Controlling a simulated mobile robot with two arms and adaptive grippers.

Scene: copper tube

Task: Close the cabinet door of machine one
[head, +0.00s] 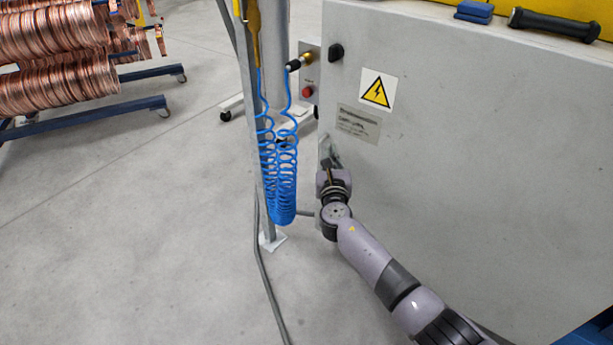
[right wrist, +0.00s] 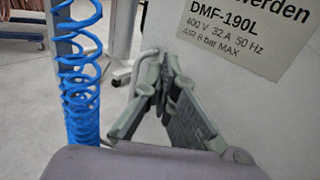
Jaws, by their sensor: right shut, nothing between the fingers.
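The grey cabinet door (head: 450,130) of the machine fills the right of the head view, with a yellow warning sign (head: 377,91), a label plate (head: 357,124) and a black knob (head: 336,52) near its left edge. I cannot tell whether it is flush with its frame. My right gripper (head: 329,147) is shut and empty at the door's left edge, just below and left of the label. In the right wrist view its fingertips (right wrist: 167,72) are together in front of the door (right wrist: 235,95), below the label (right wrist: 245,28). Contact is unclear. My left gripper is out of view.
A coiled blue air hose (head: 279,170) hangs on a metal post (head: 250,110) just left of the door. A small box with a red button (head: 308,91) stands behind it. Copper coils (head: 60,80) sit on blue racks at far left. Floor between is clear.

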